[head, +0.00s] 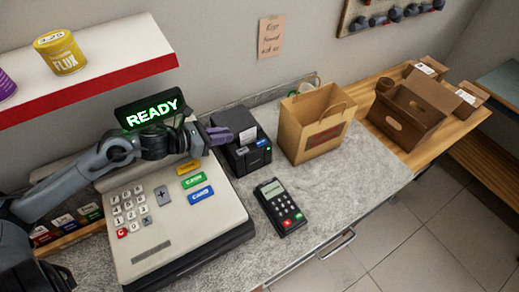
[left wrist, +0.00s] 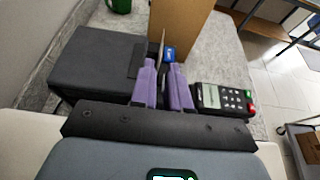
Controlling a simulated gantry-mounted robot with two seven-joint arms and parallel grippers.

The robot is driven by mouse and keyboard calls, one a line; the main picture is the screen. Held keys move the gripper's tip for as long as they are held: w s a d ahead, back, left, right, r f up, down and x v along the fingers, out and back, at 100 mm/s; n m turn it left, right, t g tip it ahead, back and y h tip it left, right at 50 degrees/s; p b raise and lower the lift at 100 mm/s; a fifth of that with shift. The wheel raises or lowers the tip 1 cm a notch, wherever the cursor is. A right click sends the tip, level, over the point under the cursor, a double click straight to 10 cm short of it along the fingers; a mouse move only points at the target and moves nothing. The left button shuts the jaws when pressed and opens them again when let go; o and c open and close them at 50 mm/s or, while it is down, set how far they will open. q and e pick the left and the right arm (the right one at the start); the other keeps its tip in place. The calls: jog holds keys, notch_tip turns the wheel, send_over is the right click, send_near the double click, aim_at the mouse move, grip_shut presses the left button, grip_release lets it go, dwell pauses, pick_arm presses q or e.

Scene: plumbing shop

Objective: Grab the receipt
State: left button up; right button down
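The receipt (head: 248,134) is a small white slip standing up out of the black receipt printer (head: 240,150) on the counter. In the left wrist view the receipt (left wrist: 162,46) shows nearly edge-on, as a thin strip just beyond the fingertips and roughly in line with the gap between them. My left gripper (head: 217,134) has purple fingers and is at the printer's left side, left of the receipt. In the left wrist view the fingers (left wrist: 164,72) are apart with nothing held between them. My right gripper is in neither view.
A cash register (head: 170,215) with a READY display (head: 152,113) stands under my left arm. A brown paper bag (head: 312,128) stands just right of the printer. A card terminal (head: 280,205) lies in front. Cardboard boxes (head: 407,115) sit farther right. A shelf (head: 105,65) is at upper left.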

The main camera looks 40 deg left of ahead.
aim_at(253, 133)
pick_arm(q)
jog(key=shift+x, duration=3)
jog(key=shift+f, duration=0.2)
jog(key=shift+x, duration=2.45)
jog(key=shift+d, duration=0.15)
grip_shut()
